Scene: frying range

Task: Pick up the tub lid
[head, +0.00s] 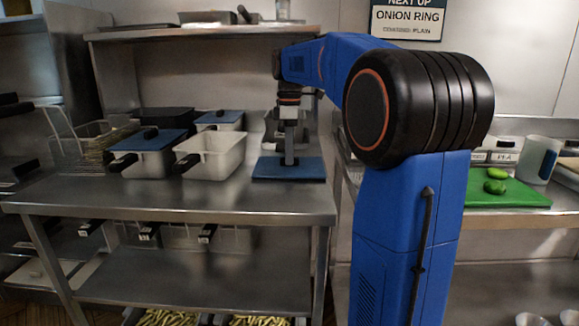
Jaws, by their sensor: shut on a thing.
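The tub lid (265,172) is a flat blue rectangle near the right end of the steel counter. My gripper (289,162) points straight down over its middle and is shut on it; the fingertips are small and the grip itself is hard to make out. The lid looks level. I cannot tell whether it rests on the counter or hangs just above it. An open pale tub (222,155) with a black handle stands to the left of the lid, apart from it.
Tubs with blue lids (147,141) (220,117) and a wire fry basket (85,146) stand further left. A steel shelf (180,33) runs above the counter (200,200). The counter's front is clear. A green board (505,197) with green vegetables is at right.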

